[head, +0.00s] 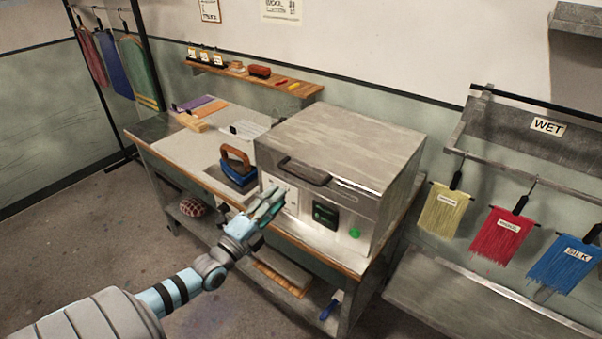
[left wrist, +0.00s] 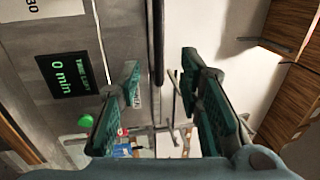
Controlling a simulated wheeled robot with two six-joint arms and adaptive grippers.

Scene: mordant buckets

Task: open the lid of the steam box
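The steam box (head: 316,208) is a grey metal box on the workbench, and its lid (head: 345,135) lies shut on top. A dark bar handle (head: 303,171) is at the lid's front edge. My left gripper (head: 270,204) is in front of the box, a little below and left of the handle. In the left wrist view its two fingers (left wrist: 160,62) are apart, with a dark bar (left wrist: 157,35), likely the handle, showing between them; contact cannot be told. The display (left wrist: 66,74) reads 0 min, beside a green button (left wrist: 86,122). My right gripper is out of view.
A blue iron (head: 238,172) stands on the bench just left of the box. A wooden shelf (head: 250,79) with small items is on the wall behind. Coloured fringed samples (head: 500,236) hang at right. The floor at left is clear.

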